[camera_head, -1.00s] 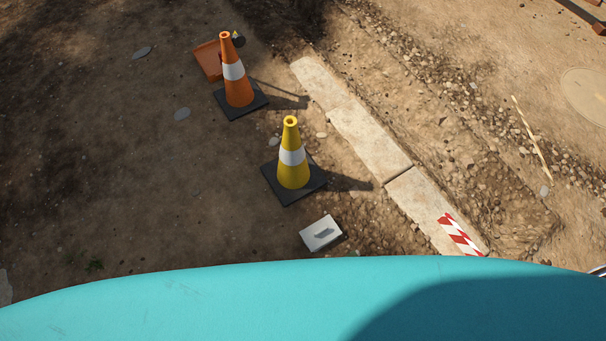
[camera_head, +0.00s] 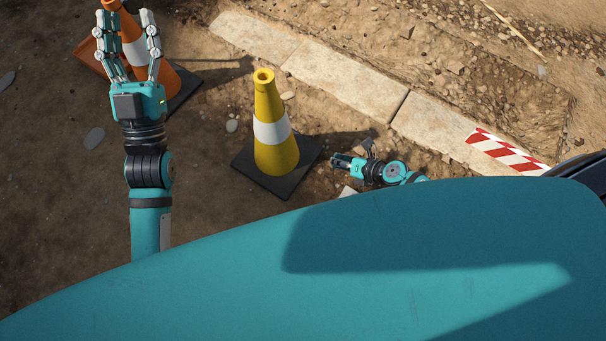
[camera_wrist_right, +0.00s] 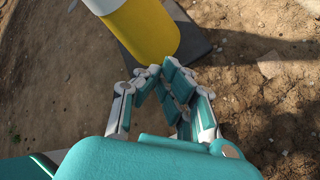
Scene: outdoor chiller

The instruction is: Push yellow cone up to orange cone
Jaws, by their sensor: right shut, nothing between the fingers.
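The yellow cone (camera_head: 290,154) stands upright on its black base, with a white band; its lower part also shows in the right wrist view (camera_wrist_right: 148,30). The orange cone (camera_head: 167,82) stands further up and left, partly hidden by my left gripper. My left gripper (camera_head: 126,17) is open, its fingers spread in front of the orange cone in the head view. My right gripper (camera_head: 336,160) is shut and empty, low beside the right side of the yellow cone's base. In the right wrist view its fingertips (camera_wrist_right: 160,75) are close to the cone; I cannot tell whether they touch.
A pale stone kerb (camera_head: 345,77) runs diagonally behind the yellow cone, with a red-and-white striped piece (camera_head: 505,152) at its right. An orange tray (camera_head: 88,55) lies behind the orange cone. Flat stones (camera_head: 94,140) lie on the dirt. Bare ground separates the cones.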

